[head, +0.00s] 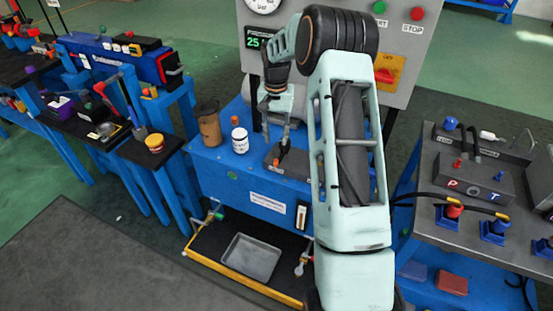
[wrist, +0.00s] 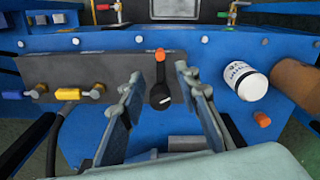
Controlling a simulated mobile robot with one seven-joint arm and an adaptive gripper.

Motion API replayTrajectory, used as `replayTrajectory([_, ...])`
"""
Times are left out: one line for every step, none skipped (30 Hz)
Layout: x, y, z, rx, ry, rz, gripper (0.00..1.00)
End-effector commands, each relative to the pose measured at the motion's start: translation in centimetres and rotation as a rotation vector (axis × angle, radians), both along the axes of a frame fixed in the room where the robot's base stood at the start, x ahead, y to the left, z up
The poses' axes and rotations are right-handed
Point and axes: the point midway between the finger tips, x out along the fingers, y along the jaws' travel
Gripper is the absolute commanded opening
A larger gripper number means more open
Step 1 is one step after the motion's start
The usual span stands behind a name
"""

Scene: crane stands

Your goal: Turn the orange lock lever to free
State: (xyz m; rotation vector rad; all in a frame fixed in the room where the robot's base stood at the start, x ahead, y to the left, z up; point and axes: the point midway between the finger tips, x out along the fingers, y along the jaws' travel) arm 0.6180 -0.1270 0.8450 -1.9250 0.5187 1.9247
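The lock lever (wrist: 160,92) is a short black handle with an orange tip (wrist: 160,54), on a dark grey plate. In the wrist view it lies between the two fingers of my gripper (wrist: 157,82). The fingers are apart, with a gap visible on each side of the lever, so the gripper is open and holds nothing. In the head view my gripper (head: 281,121) points down over the blue bench, just above the plate, and my arm covers part of the area. I cannot tell how far above the lever the fingertips are.
A white bottle (head: 240,140), a brown container (head: 209,126) and a small orange piece (wrist: 262,119) stand on the blue bench (head: 217,165) beside the plate. A grey control panel (head: 402,50) rises behind.

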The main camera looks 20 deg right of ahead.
Motion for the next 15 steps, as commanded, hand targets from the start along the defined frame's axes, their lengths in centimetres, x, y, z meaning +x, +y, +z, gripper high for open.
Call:
replayTrajectory([0.0,0.1,-0.4,0.004,0.002,-0.004,0.30])
replayTrajectory([-0.1,0.1,-0.6,0.004,0.003,-0.005,0.30])
replayTrajectory([-0.1,0.1,-1.1,0.004,0.005,-0.004,0.30])
replayTrajectory([-0.1,0.1,-1.5,0.004,0.005,-0.004,0.30])
replayTrajectory([-0.1,0.1,-2.0,0.004,0.005,-0.003,0.30])
replayTrajectory([-0.1,0.1,-2.7,0.004,0.005,-0.002,0.30])
replayTrajectory([-0.1,0.1,-3.3,0.003,0.005,-0.002,0.30])
replayTrajectory([-0.1,0.1,-3.9,0.003,0.005,-0.001,0.30])
replayTrajectory([-0.1,0.1,-4.7,0.004,0.005,-0.001,0.30])
replayTrajectory([-0.1,0.1,-5.3,0.004,0.005,-0.001,0.30])
replayTrajectory([-0.1,0.1,-5.9,0.003,0.004,-0.001,0.30])
replayTrajectory([-0.1,0.1,-6.7,0.003,0.004,-0.001,0.30])
replayTrajectory([-0.1,0.1,-7.2,0.002,0.003,-0.001,0.30])
replayTrajectory([-0.1,0.1,-7.7,0.002,0.003,-0.001,0.30])
replayTrajectory([-0.1,0.1,-8.3,0.003,0.003,-0.001,0.30])
